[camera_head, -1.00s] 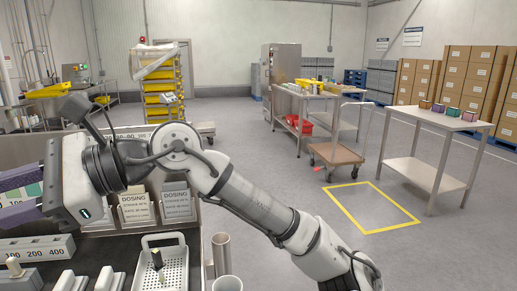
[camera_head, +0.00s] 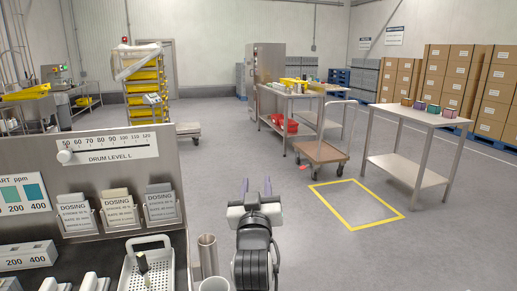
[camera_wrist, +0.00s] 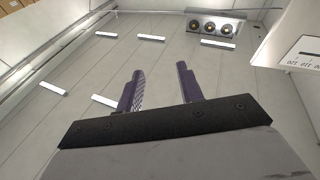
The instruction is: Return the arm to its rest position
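My gripper (camera_head: 257,188) is in the lower middle of the head view, to the right of the metal bench. Its two purple fingers point up and away, over open floor. In the wrist view my gripper (camera_wrist: 160,85) shows its fingers well apart with nothing between them. Behind the fingers the wrist view shows the ceiling with several lights. Most of my arm below the wrist is out of the head view.
A cart (camera_head: 320,152), a side table (camera_head: 420,115) and a yellow floor square (camera_head: 345,222) are beyond. Floor between is clear.

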